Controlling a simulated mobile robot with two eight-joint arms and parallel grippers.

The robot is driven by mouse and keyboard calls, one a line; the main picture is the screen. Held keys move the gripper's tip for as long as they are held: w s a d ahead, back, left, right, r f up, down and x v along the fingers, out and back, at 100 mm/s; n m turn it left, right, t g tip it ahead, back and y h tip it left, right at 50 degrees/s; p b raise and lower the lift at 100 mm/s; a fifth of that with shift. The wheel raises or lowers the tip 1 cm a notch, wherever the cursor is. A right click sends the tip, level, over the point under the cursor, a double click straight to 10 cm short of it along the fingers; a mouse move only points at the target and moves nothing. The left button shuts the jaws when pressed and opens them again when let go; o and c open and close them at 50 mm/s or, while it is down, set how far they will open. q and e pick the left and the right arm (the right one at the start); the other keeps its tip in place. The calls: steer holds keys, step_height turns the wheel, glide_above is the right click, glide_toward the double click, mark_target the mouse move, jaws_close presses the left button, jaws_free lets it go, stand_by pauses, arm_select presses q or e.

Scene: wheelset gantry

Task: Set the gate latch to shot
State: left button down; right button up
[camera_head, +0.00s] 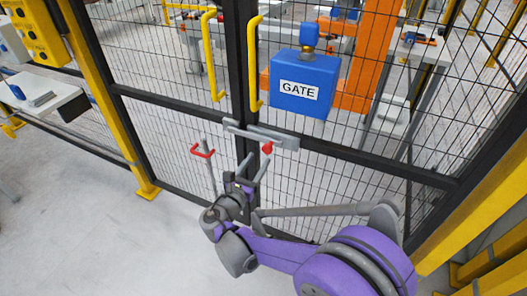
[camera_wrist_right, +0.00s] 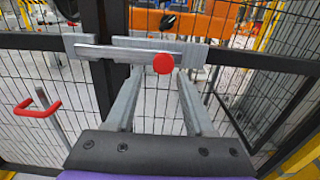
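The gate latch (camera_head: 262,133) is a grey metal bar and plate on the black gate frame, with a red knob (camera_head: 267,148). In the right wrist view the bar (camera_wrist_right: 115,52) runs sideways across the dark upright, and the red knob (camera_wrist_right: 163,64) sits near its right end. My right gripper (camera_head: 255,162) is just below the latch, pointing at it. In the right wrist view its two fingers (camera_wrist_right: 160,72) are spread apart, and the knob appears between the tips, nearer the right one. I cannot tell whether they touch it. My left gripper is not in view.
A red-handled grey rod (camera_head: 202,150) stands left of my right gripper. Yellow handles (camera_head: 254,65) and a blue GATE box (camera_head: 302,85) are above the latch. Black mesh panels and yellow posts (camera_head: 108,95) bound the space.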

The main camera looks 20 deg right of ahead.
steer(key=v, duration=0.4)
steer(key=shift+s, duration=0.1)
stand_by(0.3)
